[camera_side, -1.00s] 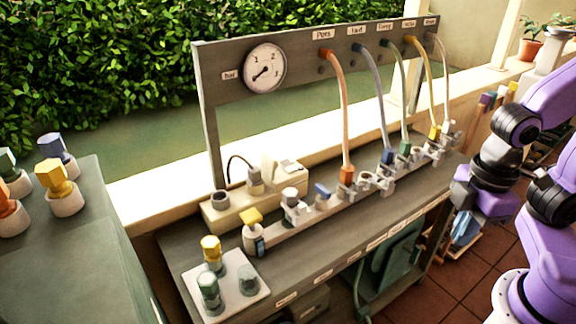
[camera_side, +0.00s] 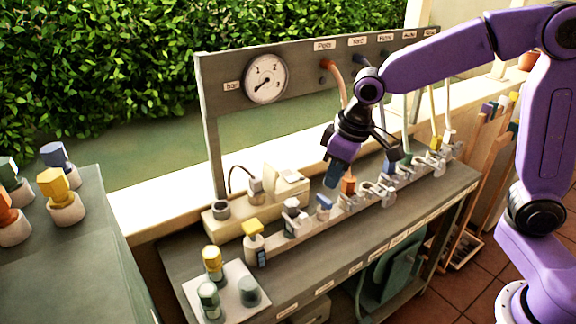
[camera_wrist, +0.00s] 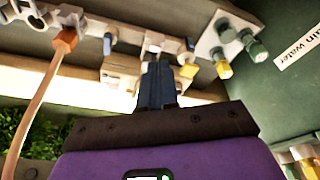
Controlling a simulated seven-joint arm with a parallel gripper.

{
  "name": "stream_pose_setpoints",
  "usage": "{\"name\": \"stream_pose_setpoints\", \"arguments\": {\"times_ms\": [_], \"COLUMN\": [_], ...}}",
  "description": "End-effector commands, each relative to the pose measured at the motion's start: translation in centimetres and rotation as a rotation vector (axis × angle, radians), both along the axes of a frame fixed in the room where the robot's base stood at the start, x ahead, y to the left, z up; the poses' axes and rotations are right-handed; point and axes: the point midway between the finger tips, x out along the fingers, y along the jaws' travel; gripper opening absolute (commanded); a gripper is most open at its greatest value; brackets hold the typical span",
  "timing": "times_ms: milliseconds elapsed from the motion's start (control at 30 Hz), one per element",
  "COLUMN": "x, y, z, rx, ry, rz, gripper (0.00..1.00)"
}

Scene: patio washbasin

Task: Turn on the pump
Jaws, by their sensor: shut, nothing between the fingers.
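A cream power block (camera_side: 230,224) sits at the back left of the bench. It carries a round socket (camera_side: 221,209), a grey plug (camera_side: 256,191) with a black cable, and a raised cream box (camera_side: 288,184). I cannot tell which part switches the pump. My gripper (camera_side: 331,181) is shut and empty, pointing down above the valve rail (camera_side: 290,240), right of the block and near the orange hose connector (camera_side: 348,186). In the wrist view its shut fingers (camera_wrist: 157,72) cover part of the rail. A round gauge (camera_side: 265,79) has its needle pointing lower left.
The rail carries a yellow-capped valve (camera_side: 253,229), a blue lever (camera_side: 324,202) and several hose connectors. Hoses hang from the labelled back panel. A plate with knobs (camera_side: 232,292) lies at the front left; a side counter (camera_side: 75,270) holds more knobs. Bare bench shows before the rail.

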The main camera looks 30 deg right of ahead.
Motion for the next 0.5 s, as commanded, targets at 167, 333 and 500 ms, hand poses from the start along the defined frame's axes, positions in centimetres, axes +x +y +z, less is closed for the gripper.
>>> {"name": "stream_pose_setpoints", "arguments": {"times_ms": [167,333,500], "x": [6.1,11.6,16.3], "y": [-0.6,-1.9,-3.9], "z": [-0.3,-0.7,-1.3], "rx": [0.021,0.04,0.054], "ry": [-0.041,-0.082,-0.123], "rz": [-0.133,-0.256,-0.37], "gripper": [0.0,0.0,0.0]}}
